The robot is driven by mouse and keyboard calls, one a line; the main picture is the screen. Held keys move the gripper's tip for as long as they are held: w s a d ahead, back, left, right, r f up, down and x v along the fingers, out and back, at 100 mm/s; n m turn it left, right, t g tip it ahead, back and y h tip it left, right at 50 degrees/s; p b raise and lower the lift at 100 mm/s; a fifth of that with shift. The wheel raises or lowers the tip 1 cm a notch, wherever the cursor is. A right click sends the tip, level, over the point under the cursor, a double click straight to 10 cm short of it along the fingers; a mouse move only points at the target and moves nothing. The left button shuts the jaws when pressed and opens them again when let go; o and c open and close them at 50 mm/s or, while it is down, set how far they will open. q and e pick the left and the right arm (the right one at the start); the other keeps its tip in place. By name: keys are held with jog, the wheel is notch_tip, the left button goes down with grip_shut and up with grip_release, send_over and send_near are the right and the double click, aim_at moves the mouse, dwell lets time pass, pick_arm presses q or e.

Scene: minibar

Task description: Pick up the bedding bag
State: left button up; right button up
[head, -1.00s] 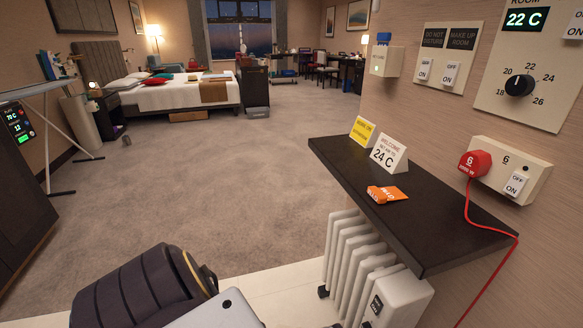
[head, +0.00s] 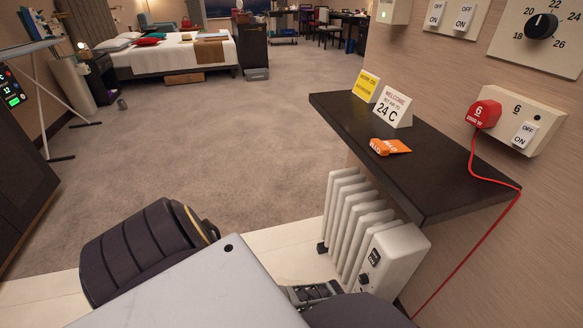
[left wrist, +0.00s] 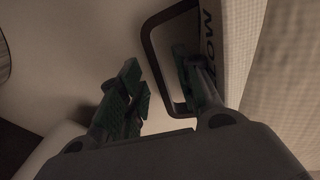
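In the left wrist view, a dark loop handle (left wrist: 157,71) stands out beside a pale, lettered surface (left wrist: 212,35), which looks like the bedding bag; only part shows. My left gripper (left wrist: 157,75) is open, its green-padded fingers apart. One bar of the loop shows between the fingers, and the right finger appears inside the loop; I cannot tell whether either touches it. The bag is not visible in the head view, where my own arm and body cover the bottom.
A dark wall shelf (head: 450,185) juts out at right, holding cards and an orange tag (head: 390,146). A white oil radiator (head: 365,235) stands beneath it. A red cord (head: 492,250) hangs from the wall socket. Open carpet (head: 235,140) reaches to the bed (head: 170,60).

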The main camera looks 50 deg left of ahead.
pick_arm(q)
jog(key=shift+f+b, duration=0.75)
jog(key=shift+f, duration=0.3)
jog(key=shift+c, duration=0.4)
grip_shut()
